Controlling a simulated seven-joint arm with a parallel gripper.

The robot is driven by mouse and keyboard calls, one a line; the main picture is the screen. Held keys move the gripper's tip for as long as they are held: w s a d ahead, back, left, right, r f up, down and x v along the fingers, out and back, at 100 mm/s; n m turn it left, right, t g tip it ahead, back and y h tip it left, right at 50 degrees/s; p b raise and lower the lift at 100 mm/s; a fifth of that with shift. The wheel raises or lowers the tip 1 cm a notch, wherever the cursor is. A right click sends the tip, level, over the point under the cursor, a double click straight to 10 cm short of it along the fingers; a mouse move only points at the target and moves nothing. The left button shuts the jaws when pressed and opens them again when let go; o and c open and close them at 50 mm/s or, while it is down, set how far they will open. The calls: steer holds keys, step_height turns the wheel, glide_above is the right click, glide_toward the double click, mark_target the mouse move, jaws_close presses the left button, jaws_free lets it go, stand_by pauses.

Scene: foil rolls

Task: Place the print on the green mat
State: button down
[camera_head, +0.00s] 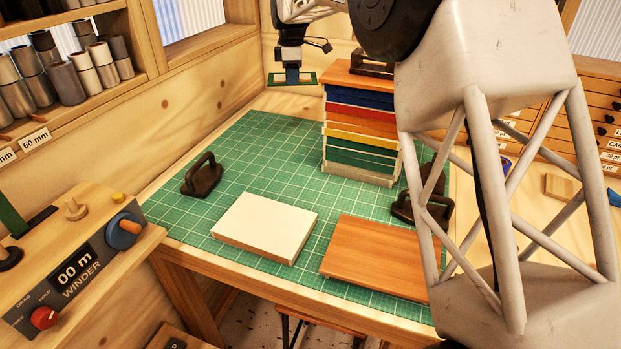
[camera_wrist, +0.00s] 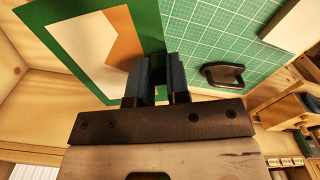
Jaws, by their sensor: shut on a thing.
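In the head view the print (camera_head: 309,78) shows only as a small green-edged strip at the fingertips. In the wrist view the print (camera_wrist: 80,50) has a green border around a white and orange-brown face, and my gripper's fingers (camera_wrist: 160,72) close on its edge. The green mat (camera_head: 270,140) with white grid lines covers much of the table. The print is held up, apart from the mat.
A tall stack of coloured boards (camera_head: 362,130) stands on the mat's far right. A white-topped block (camera_head: 265,225) and a brown wooden board (camera_head: 372,260) lie at the front. A dark handled weight (camera_head: 202,178) sits left. Bare mat remains between the left weight and the stack.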

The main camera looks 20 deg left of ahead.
steer(key=s+f+n, duration=0.4)
steer(key=s+f, duration=0.3)
steer(key=f, duration=0.4)
steer(key=shift+f, duration=0.25)
glide_above(287, 158)
steer(key=shift+a+f, duration=0.1)
steer(key=shift+f, duration=2.4)
steer(key=shift+f, duration=0.1)
steer(key=shift+f, duration=2.4)
steer(key=shift+f, duration=0.1)
steer(key=c, duration=1.1)
jaws_free()
